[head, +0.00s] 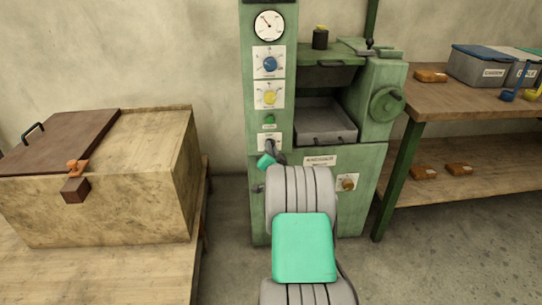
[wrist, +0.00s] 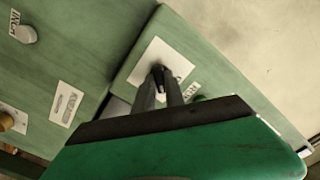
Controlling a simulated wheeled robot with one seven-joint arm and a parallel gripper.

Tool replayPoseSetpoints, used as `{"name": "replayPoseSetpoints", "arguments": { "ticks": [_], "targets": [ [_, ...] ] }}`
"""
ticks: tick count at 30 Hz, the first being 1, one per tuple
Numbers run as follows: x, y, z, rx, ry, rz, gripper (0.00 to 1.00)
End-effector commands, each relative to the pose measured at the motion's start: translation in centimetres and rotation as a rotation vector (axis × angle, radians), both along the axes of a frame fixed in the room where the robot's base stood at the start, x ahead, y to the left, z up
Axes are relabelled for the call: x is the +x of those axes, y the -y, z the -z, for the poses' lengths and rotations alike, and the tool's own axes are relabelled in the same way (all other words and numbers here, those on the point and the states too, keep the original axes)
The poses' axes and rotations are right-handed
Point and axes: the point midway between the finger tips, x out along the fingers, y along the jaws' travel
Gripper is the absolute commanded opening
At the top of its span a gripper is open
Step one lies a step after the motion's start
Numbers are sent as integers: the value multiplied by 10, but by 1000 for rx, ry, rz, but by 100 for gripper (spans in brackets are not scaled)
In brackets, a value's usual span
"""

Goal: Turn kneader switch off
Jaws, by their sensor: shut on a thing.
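The green kneading machine (head: 283,205) stands at the middle of the head view. On its narrow front column is a white switch plate (head: 262,137), which also shows in the wrist view (wrist: 146,60). My gripper (head: 269,147) is at this plate; in the wrist view its fingers (wrist: 163,75) point at it and are shut on a small switch there. The switch is mostly hidden between the fingertips, so its position cannot be read. The plate's lettering is too small to read.
Above the plate are a green button (head: 269,118), a yellow knob (head: 270,97), a blue knob (head: 270,64) and a gauge (head: 269,25). A wooden chest (head: 120,190) stands at left. A workbench (head: 440,102) with boxes stands at right.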

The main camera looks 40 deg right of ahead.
Motion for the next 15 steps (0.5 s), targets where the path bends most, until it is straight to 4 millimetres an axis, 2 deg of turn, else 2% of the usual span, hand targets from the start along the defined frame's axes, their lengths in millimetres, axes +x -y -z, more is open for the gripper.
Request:
{"name": "replayPoseSetpoints", "arguments": {
  "ticks": [15],
  "targets": [
    [0,0,4,-385,-264,0,0]
  ]
}}
